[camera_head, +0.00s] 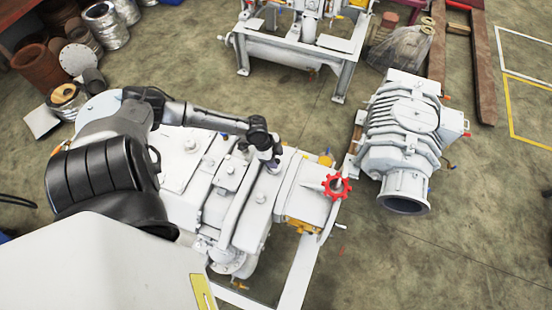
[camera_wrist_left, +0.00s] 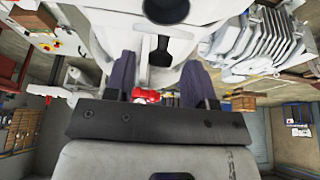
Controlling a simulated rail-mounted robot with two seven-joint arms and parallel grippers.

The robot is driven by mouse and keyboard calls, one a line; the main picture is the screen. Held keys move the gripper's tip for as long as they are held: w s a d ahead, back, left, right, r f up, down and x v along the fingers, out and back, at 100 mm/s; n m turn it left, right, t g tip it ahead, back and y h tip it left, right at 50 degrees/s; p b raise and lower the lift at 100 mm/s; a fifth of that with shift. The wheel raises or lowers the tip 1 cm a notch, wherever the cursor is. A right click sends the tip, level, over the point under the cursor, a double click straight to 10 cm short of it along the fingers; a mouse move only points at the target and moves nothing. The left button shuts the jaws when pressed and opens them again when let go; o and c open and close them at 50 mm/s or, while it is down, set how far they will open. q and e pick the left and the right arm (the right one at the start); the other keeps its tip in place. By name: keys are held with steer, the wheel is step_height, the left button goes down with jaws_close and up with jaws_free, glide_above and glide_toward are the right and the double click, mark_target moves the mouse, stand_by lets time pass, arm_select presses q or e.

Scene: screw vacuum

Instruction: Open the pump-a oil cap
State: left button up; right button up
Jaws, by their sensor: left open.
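The white pump (camera_head: 180,165) lies below my left arm in the head view. My left gripper (camera_head: 274,163) is over its right part, close to the top surface; the fingertips are small and partly hidden there. In the left wrist view the left gripper (camera_wrist_left: 158,64) has two dark fingers spread apart with nothing held between them. A dark round part (camera_wrist_left: 166,10) on a white body and a black piece (camera_wrist_left: 160,52) lie beyond the fingers. I cannot tell which part is the oil cap. A red handwheel (camera_head: 337,187) sits at the pump's right end. My right gripper is not seen.
A separate white ribbed unit (camera_head: 402,125) stands on the floor to the right. Another white machine on legs (camera_head: 285,50) stands at the back. Rusty and silver cylinders (camera_head: 35,68) crowd the upper left. The floor at lower right is clear.

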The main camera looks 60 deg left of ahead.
arm_select(q)
steer(key=shift+w+d+f, duration=0.15)
steer(key=shift+d+f, duration=0.05)
steer(key=shift+f, duration=0.3)
steer(key=shift+r, duration=0.1)
steer(key=c, duration=0.9)
